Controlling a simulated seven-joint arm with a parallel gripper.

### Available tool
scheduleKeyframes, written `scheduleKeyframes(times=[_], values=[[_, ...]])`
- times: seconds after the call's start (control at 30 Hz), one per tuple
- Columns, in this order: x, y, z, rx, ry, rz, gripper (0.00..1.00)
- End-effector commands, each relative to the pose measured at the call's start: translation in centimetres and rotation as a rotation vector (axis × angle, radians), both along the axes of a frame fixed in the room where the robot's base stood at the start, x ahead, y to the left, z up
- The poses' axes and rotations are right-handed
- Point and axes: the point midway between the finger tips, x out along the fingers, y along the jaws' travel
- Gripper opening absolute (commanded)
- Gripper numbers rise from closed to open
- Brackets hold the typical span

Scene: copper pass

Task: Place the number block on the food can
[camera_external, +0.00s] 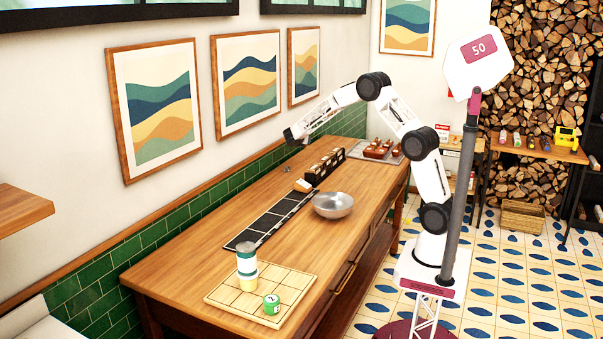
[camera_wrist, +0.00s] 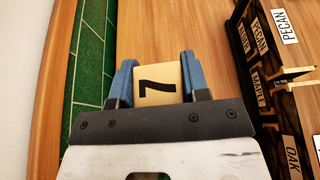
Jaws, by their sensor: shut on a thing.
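My gripper (camera_wrist: 158,76) is shut on a cream number block (camera_wrist: 148,77) with a black digit that looks like a 7, turned on its side. The block sits between the two blue fingers. In the external view my gripper (camera_external: 294,136) is above the far part of the table near the wall; the block is not clear there. A cylinder banded white, green and yellow (camera_external: 246,264), likely the food can, stands upright on a gridded wooden board (camera_external: 228,289) at the near end, far from my gripper. A green piece (camera_external: 271,304) with a number-like mark is beside it.
A metal bowl (camera_external: 333,205) stands mid-table, beside a dark strip (camera_external: 262,222). A dark rack with labels such as PECAN (camera_wrist: 285,26) is to the right in the wrist view. A tray of brown pieces (camera_external: 378,150) is at the far end. The wall borders the left side.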

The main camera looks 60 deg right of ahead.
Motion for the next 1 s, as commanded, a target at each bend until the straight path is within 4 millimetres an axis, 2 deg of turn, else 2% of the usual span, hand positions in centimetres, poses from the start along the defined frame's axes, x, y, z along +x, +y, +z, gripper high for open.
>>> scheduleKeyframes(times=[0.03,0.5,1.0], values=[[0.8,1.8,0.2,0.000,-0.001,0.021,0.19],[5.9,16.8,2.0,0.002,0.000,0.203,0.19],[8.6,33.5,4.0,0.004,0.000,0.396,0.19]])
